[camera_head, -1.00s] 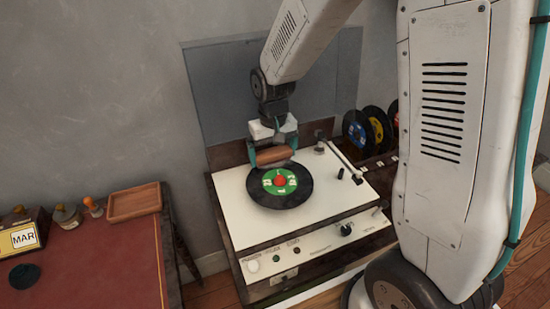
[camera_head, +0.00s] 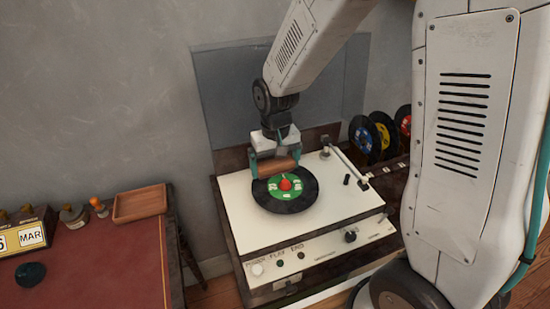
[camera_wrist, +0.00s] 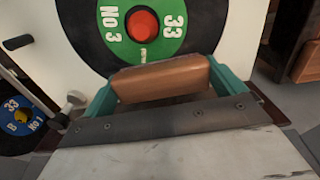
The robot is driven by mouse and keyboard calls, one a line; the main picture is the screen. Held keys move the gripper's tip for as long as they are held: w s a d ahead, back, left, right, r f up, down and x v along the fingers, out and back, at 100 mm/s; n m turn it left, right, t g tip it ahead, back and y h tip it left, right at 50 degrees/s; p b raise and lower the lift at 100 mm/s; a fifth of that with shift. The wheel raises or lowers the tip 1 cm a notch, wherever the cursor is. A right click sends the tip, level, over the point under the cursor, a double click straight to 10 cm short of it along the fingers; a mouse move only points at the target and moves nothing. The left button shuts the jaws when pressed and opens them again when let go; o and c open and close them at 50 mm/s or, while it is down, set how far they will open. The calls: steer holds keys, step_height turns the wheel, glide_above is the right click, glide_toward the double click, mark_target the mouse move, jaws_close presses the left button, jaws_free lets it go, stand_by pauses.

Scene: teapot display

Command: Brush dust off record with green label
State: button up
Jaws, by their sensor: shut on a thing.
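The record with the green label (camera_head: 308,193) lies flat on the white record player (camera_head: 237,209), with a red piece at its centre. In the wrist view the same record (camera_wrist: 88,32) shows "33" and "No 3" on its green label. My gripper (camera_head: 276,166) is shut on a brown wooden brush (camera_head: 279,164), held across the back part of the record. In the wrist view the brush (camera_wrist: 160,80) sits between the teal fingers, over the record's edge near the label. Its underside is hidden, so I cannot tell whether it touches the record.
The tonearm (camera_head: 346,163) stands at the player's right. Blue, yellow and red labelled records (camera_head: 363,140) stand upright in a rack behind it. A red-topped desk (camera_head: 100,265) at left holds a wooden tray (camera_head: 140,204), stamps and a calendar (camera_head: 27,236). A grey panel stands behind the player.

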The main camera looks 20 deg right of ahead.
steer(key=shift+s+f, duration=0.15)
steer(key=shift+s, duration=0.3)
steer(key=shift+w+r, duration=0.1)
steer(key=shift+r, duration=3)
steer(key=shift+r, duration=1.5)
